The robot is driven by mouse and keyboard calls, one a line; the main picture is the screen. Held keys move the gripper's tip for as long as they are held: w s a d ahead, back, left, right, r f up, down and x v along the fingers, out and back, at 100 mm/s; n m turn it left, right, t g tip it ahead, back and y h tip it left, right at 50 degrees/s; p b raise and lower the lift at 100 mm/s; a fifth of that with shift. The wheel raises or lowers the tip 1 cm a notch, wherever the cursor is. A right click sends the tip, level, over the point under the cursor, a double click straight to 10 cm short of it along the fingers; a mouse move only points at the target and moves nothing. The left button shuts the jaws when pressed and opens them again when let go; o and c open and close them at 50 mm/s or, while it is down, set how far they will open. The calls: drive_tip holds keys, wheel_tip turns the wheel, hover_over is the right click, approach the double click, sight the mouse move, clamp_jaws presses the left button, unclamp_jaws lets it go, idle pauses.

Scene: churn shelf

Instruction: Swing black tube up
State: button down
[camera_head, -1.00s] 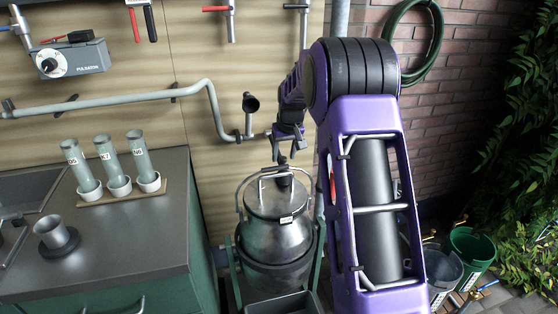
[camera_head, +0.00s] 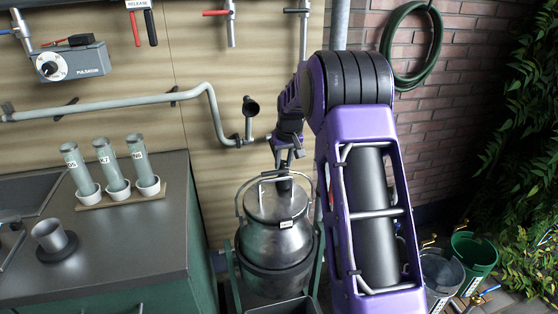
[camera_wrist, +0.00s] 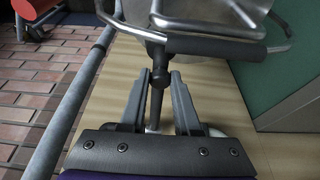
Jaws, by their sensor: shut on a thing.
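The metal churn (camera_head: 275,235) stands upright below my arm. A metal loop handle arches over its top, carrying the black tube (camera_head: 284,184) as its grip. The black tube (camera_wrist: 215,46) runs across the top of the wrist view, by the metal lid handle. My gripper (camera_head: 287,165) points down over the churn top, against the back wall. In the wrist view my gripper's fingertips (camera_wrist: 161,74) close around a dark, rod-like part at the tube's left end. The exact contact is hard to make out.
A grey wall pipe (camera_head: 150,97) with a black-ended stub (camera_head: 250,106) runs left of my gripper. A counter (camera_head: 130,235) with several labelled glass tubes and a metal cup stands at left. Buckets (camera_head: 470,252) and plants stand at right. A green hose (camera_head: 433,50) hangs on the brick wall.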

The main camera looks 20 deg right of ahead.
drive_tip(key=shift+w+r+p, duration=0.15)
drive_tip(key=shift+r+p, duration=1.1)
drive_tip(key=shift+r, duration=0.5)
drive_tip(key=r+p, duration=0.1)
drive_tip(key=w+r+p, duration=0.1)
drive_tip(key=r, duration=0.1)
drive_tip(key=shift+p, duration=0.3)
drive_tip(key=shift+r, duration=0.1)
drive_tip(key=shift+w+r+p, duration=0.4)
drive_tip(key=shift+r+p, duration=0.3)
drive_tip(key=shift+p, duration=0.15)
drive_tip(key=shift+w+r+p, duration=0.35)
drive_tip(key=shift+r+p, duration=0.3)
drive_tip(key=shift+p, duration=0.2)
